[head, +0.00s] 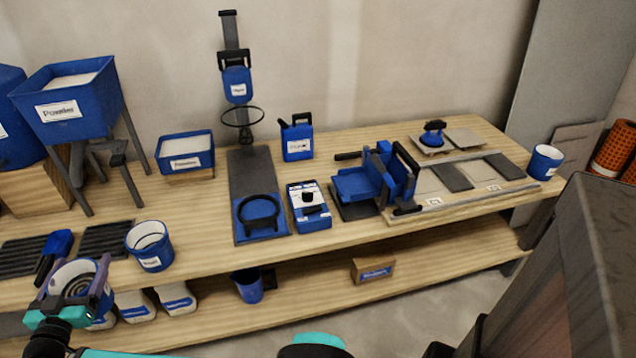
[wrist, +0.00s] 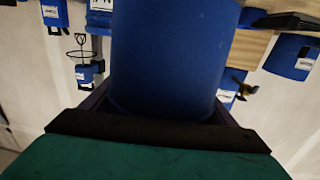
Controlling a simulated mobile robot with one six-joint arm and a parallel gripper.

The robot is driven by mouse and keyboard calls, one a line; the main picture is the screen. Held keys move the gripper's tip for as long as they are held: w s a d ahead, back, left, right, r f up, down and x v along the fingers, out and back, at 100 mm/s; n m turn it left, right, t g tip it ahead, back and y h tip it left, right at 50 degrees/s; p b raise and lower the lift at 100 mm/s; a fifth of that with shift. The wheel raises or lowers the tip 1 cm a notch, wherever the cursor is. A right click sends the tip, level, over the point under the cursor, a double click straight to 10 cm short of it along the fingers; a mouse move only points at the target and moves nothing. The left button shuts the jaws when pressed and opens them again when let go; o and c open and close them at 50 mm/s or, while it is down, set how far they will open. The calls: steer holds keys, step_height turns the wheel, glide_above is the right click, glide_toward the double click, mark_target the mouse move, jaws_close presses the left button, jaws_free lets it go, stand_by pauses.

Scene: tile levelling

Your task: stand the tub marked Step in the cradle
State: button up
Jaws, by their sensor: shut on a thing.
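My gripper (head: 75,287) is shut around a blue tub (head: 88,274) with a pale rim, held at the front left of the bench. In the wrist view the held tub (wrist: 170,55) fills the middle between the fingers of my gripper (wrist: 165,105); no label on it shows there. Another blue tub (head: 150,257) with a white label stands on the bench to its right. A third labelled tub (head: 541,164) stands at the bench's far right end. I cannot read which is marked Step. A dark ring on a blue base (head: 243,231), apparently the cradle, sits mid-bench and looks empty.
A blue device with a white top (head: 310,220) is right of the ring base. A blue jug (head: 297,145) and Powder hopper (head: 75,122) stand behind. A blue scoop (head: 58,244) lies close to my gripper. Bags and a blue bucket (head: 248,290) are on the lower shelf.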

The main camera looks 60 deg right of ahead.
steer(key=shift+a+r, duration=0.15)
steer(key=shift+a, duration=0.05)
steer(key=shift+r, duration=0.1)
